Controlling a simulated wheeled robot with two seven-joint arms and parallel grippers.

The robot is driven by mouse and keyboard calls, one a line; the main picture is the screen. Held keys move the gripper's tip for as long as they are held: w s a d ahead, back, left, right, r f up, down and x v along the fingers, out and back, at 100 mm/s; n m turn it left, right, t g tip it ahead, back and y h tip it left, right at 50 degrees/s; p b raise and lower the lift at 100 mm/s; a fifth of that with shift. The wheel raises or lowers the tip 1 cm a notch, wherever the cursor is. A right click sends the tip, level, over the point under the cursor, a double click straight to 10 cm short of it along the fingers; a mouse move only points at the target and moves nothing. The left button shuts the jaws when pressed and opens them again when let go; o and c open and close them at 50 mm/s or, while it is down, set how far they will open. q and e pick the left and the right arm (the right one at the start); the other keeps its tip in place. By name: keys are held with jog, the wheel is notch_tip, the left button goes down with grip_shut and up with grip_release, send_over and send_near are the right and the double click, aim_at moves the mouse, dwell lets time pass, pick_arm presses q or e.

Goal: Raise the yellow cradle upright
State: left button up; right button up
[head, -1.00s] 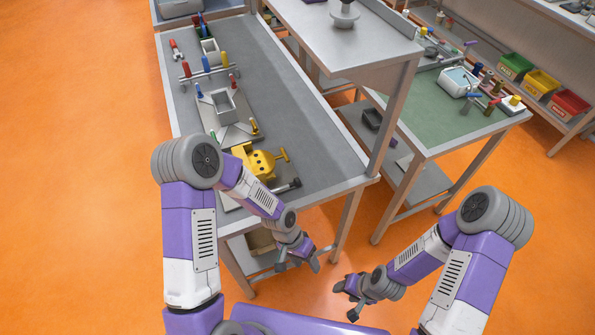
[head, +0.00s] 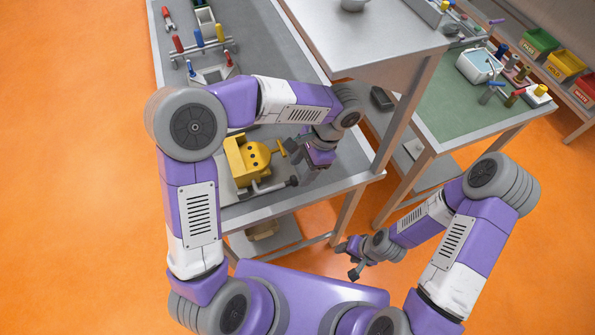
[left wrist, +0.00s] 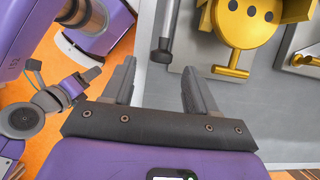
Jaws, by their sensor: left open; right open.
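The yellow cradle (head: 240,160), with dark holes in its round face and a yellow handle, sits on a grey base near the front end of the grey bench. In the left wrist view, its face (left wrist: 243,22) is at the upper right. My left gripper (head: 289,154) is over the bench just right of the cradle, close to the yellow handle; it is open and empty. In the left wrist view, its fingers (left wrist: 158,75) stand apart, left of the handle and below a black-ended rod. My right gripper (head: 350,259) is open and empty, out beyond the bench's front end.
The black-ended rod (head: 292,181) juts right from beside the cradle. A raised grey shelf (head: 370,40) stands behind to the right. Other tools with red and blue handles (head: 197,40) lie farther back. A green-topped table (head: 455,115) is at the right.

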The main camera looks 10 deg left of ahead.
pick_arm(q)
jog(key=x, duration=0.4)
jog(key=shift+w+f+b, duration=0.1)
jog(key=shift+w+b, duration=0.1)
jog(key=shift+b, duration=0.1)
jog(key=shift+s+a+f, duration=0.15)
jog(key=shift+s+f, duration=0.05)
jog(key=shift+f, duration=0.05)
jog(key=shift+w, duration=0.1)
jog(key=shift+c, duration=0.5)
grip_shut()
